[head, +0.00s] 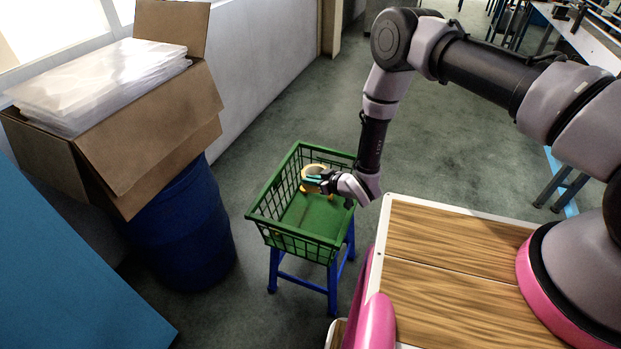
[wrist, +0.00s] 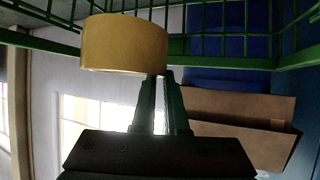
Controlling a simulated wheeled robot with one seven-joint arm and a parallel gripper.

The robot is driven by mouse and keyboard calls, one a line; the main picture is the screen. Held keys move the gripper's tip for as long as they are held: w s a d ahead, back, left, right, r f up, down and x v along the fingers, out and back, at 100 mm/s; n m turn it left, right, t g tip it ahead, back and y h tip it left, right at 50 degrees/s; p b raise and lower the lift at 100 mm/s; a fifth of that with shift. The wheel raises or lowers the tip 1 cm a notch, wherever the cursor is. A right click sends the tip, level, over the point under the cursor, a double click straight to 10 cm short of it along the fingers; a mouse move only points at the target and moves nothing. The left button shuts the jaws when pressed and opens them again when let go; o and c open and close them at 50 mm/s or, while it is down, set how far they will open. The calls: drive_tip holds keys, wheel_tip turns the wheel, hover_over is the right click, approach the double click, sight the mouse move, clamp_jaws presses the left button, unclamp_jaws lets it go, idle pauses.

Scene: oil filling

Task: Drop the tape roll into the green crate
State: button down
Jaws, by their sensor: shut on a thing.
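A yellow-tan tape roll (head: 312,173) is held in my gripper (head: 316,180), over the green crate (head: 280,238). In the wrist view the tape roll (wrist: 124,44) sits at the tips of my gripper (wrist: 160,80), which is shut on its lower right edge. The crate's green mesh wall (wrist: 230,45) shows behind it. In the head view the roll appears within the crate's outline, near its back part. I cannot tell how high it is above the crate floor. The visible crate floor is bare green.
The crate stands on a blue stool (head: 332,290). To its left, a blue barrel (head: 190,235) carries an open cardboard box (head: 150,140) with clear plastic sheets (head: 100,85). A wall runs behind them. Grey floor (head: 290,120) beyond the crate is clear.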

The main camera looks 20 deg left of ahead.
drive_tip(key=c, duration=0.9)
unclamp_jaws()
drive_tip(key=shift+o, duration=0.2)
drive_tip(key=v, duration=1.1)
drive_tip(key=shift+f, duration=0.1)
